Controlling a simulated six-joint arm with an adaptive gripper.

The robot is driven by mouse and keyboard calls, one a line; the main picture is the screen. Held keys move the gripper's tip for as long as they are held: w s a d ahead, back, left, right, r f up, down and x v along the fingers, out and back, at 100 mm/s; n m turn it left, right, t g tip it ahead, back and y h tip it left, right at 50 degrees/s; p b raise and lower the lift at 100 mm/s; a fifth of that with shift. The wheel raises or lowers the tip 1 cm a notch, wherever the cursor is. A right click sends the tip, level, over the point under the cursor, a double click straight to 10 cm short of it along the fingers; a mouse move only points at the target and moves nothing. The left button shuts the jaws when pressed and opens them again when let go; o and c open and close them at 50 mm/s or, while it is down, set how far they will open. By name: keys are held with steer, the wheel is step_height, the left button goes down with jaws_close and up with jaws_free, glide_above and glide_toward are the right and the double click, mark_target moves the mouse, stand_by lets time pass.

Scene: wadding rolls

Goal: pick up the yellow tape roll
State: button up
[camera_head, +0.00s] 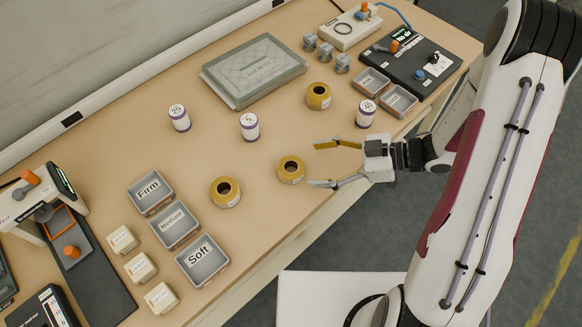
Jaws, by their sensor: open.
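Three yellow tape rolls lie flat on the table. One roll (290,178) is in the middle, a second roll (216,194) is to its left, and a third roll (317,102) is farther back. My gripper (314,164) comes in from the right with its fingers spread open and nothing between them. Its fingertips point left toward the middle roll and are just to the right of it. I cannot tell the height of the fingers above the table.
Trays marked Firm (141,202), Medium (166,236) and Soft (193,269) stand at left. White and purple rolls (180,118), (249,127), (366,114) stand upright nearby. A clear-lidded box (232,101) lies at the back. Bare table surrounds the middle roll.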

mark_target(295, 167)
steer(key=shift+s, duration=0.15)
steer(key=shift+a, duration=0.1)
steer(key=shift+x, duration=1.25)
steer(key=shift+a+f, duration=0.1)
steer(key=shift+a, duration=0.05)
steer(key=shift+x, duration=2.5)
steer(key=c, duration=1.2)
